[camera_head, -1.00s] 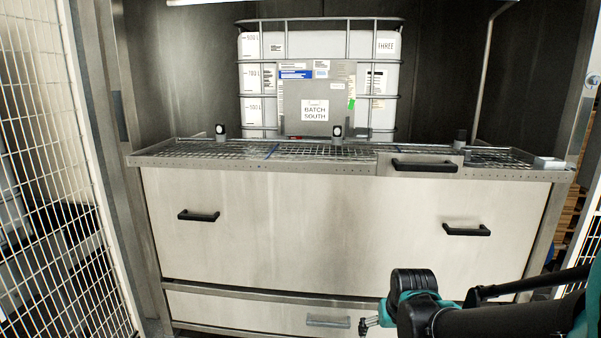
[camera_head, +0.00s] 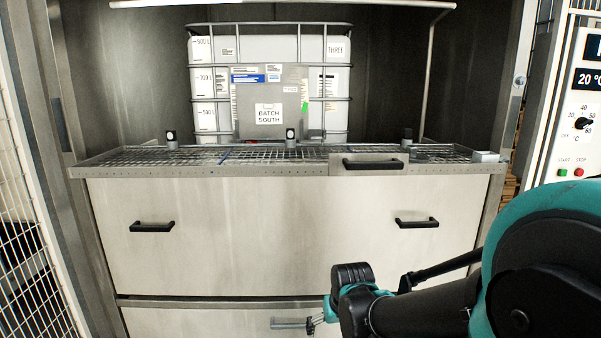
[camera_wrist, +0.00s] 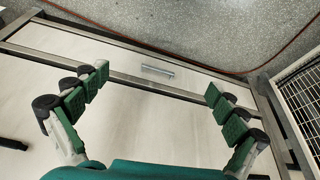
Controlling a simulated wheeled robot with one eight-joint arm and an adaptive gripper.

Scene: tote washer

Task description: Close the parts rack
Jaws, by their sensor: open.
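The parts rack (camera_head: 110,170) is a wire-mesh shelf with a perforated metal front rail, at the mouth of the dark washer chamber. A black bar handle (camera_head: 372,164) sits on a plate right of the middle of its front. The mesh extends back toward a caged white tank; its rear end is hard to make out. My gripper (camera_wrist: 158,86) is open and empty in the wrist view, its green-padded fingers spread above the lower front panels. In the head view it is low, below the rack and apart from its handle, mostly hidden by my arm.
Below the rack is a wide pale panel (camera_head: 290,255) with two black handles. A lower drawer with a grey handle (camera_wrist: 157,72) is under it. The caged tank (camera_head: 270,75) stands behind the rack. A mesh fence (camera_head: 25,235) is left; a control panel (camera_head: 578,115) is right.

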